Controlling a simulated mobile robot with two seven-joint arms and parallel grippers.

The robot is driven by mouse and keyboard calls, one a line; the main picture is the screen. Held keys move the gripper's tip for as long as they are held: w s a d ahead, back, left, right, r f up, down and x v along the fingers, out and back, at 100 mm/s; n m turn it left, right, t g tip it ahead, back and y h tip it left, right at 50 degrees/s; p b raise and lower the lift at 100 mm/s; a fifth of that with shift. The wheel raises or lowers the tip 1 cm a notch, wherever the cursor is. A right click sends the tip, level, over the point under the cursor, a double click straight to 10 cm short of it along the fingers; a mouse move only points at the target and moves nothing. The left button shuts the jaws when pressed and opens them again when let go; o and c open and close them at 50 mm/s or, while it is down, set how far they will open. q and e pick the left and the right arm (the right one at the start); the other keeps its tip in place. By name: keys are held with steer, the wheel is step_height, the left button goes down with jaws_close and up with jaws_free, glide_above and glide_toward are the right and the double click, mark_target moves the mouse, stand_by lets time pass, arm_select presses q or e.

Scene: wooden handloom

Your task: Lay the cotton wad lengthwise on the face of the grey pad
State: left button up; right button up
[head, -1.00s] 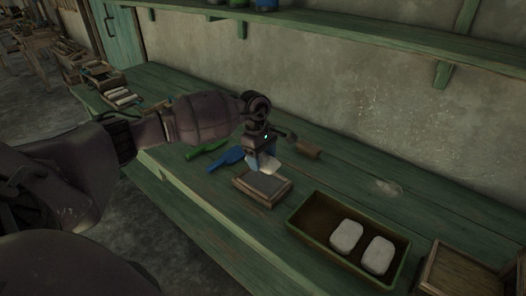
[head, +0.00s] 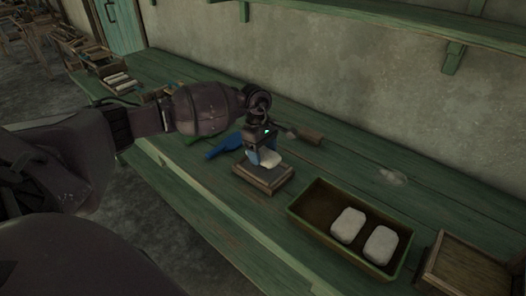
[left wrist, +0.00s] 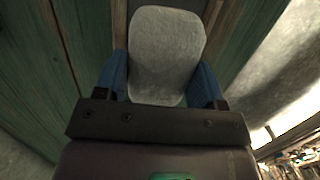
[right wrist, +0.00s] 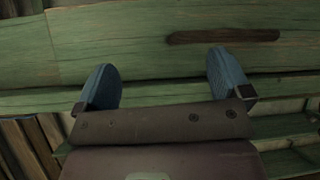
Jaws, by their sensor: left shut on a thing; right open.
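My left gripper (head: 262,157) is shut on a white cotton wad (head: 270,159), held over the far part of the grey pad (head: 263,175) in its wooden frame. In the left wrist view the pale wad (left wrist: 166,50) sits between the two blue fingers (left wrist: 160,82), its long side pointing away from the gripper. It hides most of what lies beneath it. Whether the wad touches the pad I cannot tell. My right gripper (right wrist: 163,82) is open and empty in the right wrist view; it does not show in the head view.
A green-rimmed tray (head: 300,232) with two more white wads (head: 348,225) stands right of the pad. A blue tool (head: 224,146) lies behind-left of the pad, and a wooden-handled tool (head: 310,136) lies behind it. A wooden box (head: 462,266) is at the right.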

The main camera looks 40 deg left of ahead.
arm_select(q)
steer(key=o, duration=1)
steer(key=shift+o, duration=0.8)
arm_select(e)
steer(key=shift+a, duration=0.2)
arm_select(q)
steer(key=shift+r+p, duration=0.6)
steer(key=shift+r, duration=1.3)
steer(key=shift+r+p, duration=0.65)
steer(key=shift+r, duration=1.5)
arm_select(e)
steer(key=shift+t, duration=0.4)
steer(key=r, duration=0.2)
steer(key=w+r, duration=0.1)
steer(key=r, duration=0.1)
steer(key=shift+w, duration=0.2)
steer(key=shift+d, duration=0.1)
